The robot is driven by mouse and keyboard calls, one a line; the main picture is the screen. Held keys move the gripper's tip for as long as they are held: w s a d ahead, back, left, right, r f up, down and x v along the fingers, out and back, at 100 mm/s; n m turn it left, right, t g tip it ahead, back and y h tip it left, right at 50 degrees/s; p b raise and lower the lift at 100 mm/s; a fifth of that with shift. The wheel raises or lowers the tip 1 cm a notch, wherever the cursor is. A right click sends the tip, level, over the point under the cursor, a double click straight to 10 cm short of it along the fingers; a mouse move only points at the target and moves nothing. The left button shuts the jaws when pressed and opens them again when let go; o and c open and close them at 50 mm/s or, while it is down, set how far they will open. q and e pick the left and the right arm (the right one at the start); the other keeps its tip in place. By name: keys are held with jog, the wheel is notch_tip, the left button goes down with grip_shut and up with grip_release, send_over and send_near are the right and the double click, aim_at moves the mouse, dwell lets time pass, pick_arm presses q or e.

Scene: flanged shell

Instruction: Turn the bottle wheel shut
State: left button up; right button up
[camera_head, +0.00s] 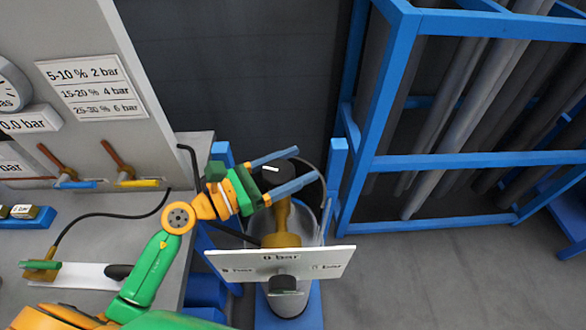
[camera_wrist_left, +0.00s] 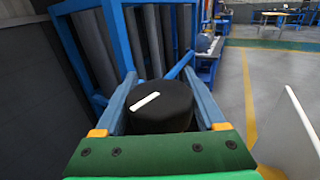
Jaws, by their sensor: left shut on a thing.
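The bottle wheel (camera_head: 276,175) is a black round knob with a white mark on its top, on a brass valve (camera_head: 283,222) above a grey bottle (camera_head: 290,303). My left gripper (camera_head: 307,164) reaches in from the left with its two blue fingers on either side of the wheel, shut on it. In the left wrist view the wheel (camera_wrist_left: 162,108) sits between the fingers (camera_wrist_left: 159,74), its white mark slanting up to the right. My right gripper is not in view.
Blue posts (camera_head: 337,165) flank the bottle. A grey bench and panel with levers (camera_head: 118,160) stand at left; a blue rack of grey pipes (camera_head: 470,160) stands at right. Floor at lower right is clear.

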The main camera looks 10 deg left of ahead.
pick_arm(q)
jog(key=shift+s+d+m+g+h+b, duration=0.1)
jog(key=shift+s+m+g+h+b, duration=0.5)
jog(key=shift+m+g+b, duration=1.95)
jog(key=shift+s+d+m+g+h+b, duration=0.1)
jog(key=shift+s+m+g+h+b, duration=0.45)
jog(key=shift+m+g+b, duration=2)
jog(key=shift+s+d+m+g+h+b, duration=0.1)
jog(key=shift+s+m+g+h+b, duration=0.9)
jog(key=shift+g+b, duration=2.65)
jog(key=shift+w+m+g+y+p, duration=0.5)
jog(key=shift+w+g+p, duration=0.1)
jog(key=shift+g, duration=0.15)
jog(key=o, duration=1.3)
jog(key=shift+s, duration=0.1)
